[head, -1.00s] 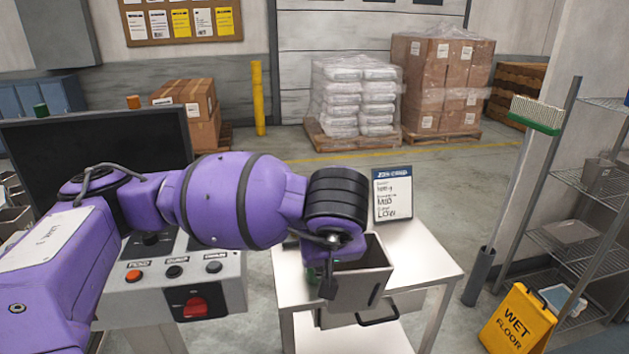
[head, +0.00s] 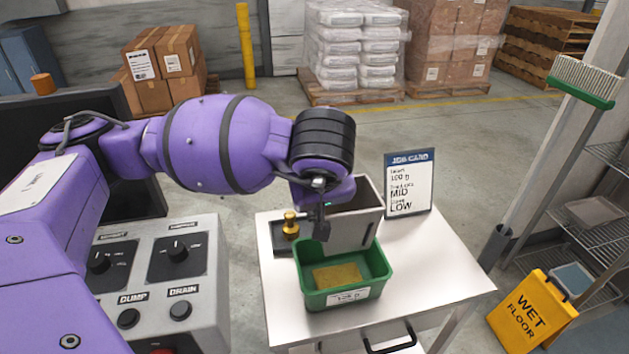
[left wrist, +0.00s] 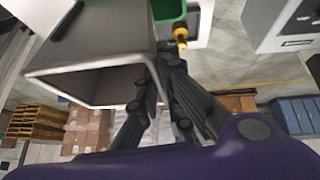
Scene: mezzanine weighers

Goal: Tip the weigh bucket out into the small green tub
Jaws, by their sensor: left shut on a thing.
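The weigh bucket (head: 352,232) is a grey metal box with a dark inside. My left gripper (head: 322,222) is shut on its left side and holds it just behind and above the small green tub (head: 312,300). In the head view the bucket's open top still shows, and I cannot tell exactly how far it is tilted. A flat yellow-brown patch (head: 337,274) lies on the tub's floor. In the left wrist view the bucket (left wrist: 95,52) is beside the fingers (left wrist: 155,95), and part of the tub (left wrist: 168,8) shows. My right gripper is not in view.
The white table (head: 430,275) also bears a small dark stand with a brass weight (head: 291,226) left of the bucket. A job card (head: 408,185) stands behind right. A grey control panel (head: 160,270) is at the left, a yellow wet-floor sign (head: 530,312) at the right.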

